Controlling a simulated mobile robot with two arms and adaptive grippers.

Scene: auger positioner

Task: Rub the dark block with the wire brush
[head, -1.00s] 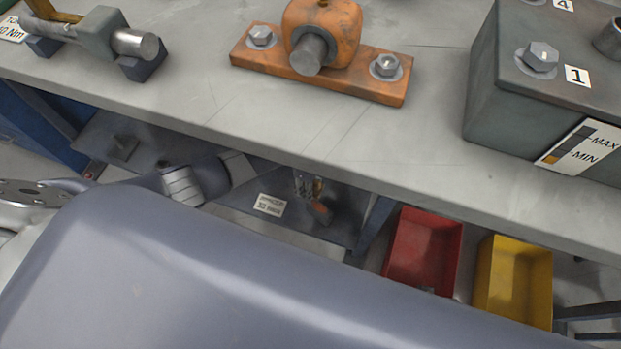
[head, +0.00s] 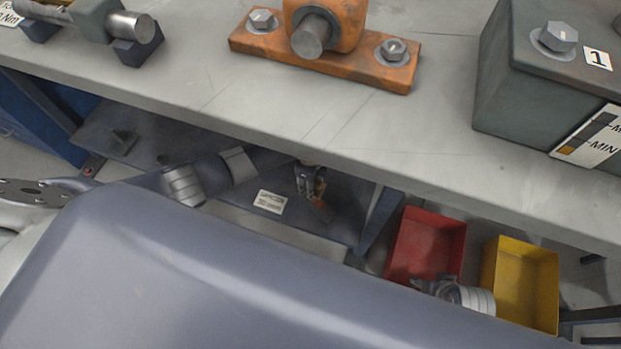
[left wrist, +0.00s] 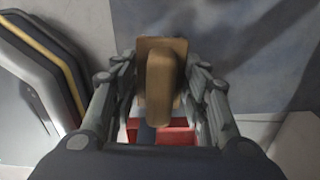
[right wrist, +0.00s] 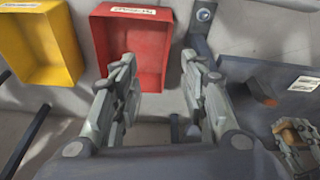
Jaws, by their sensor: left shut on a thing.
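My left gripper (left wrist: 160,95) is shut on a brown wooden-looking piece, which I take for the wire brush (left wrist: 160,80). Its bristles are hidden. In the head view my left gripper (head: 309,183) is low under the bench edge, over the lower shelf. It also shows at the right of the right wrist view (right wrist: 296,142). A dark block with a rusty brown face (right wrist: 262,93) lies on the shelf close to it, apart from it; in the head view it is small (head: 322,209). My right gripper (right wrist: 160,105) is open and empty, before the red bin.
A red bin (head: 428,240) and a yellow bin (head: 524,278) are at the lower right. The bench top (head: 250,115) overhangs the shelf (head: 205,150), with an orange bearing block (head: 345,58) and a grey gearbox (head: 510,95) on it. A white label (head: 270,202) is on the shelf.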

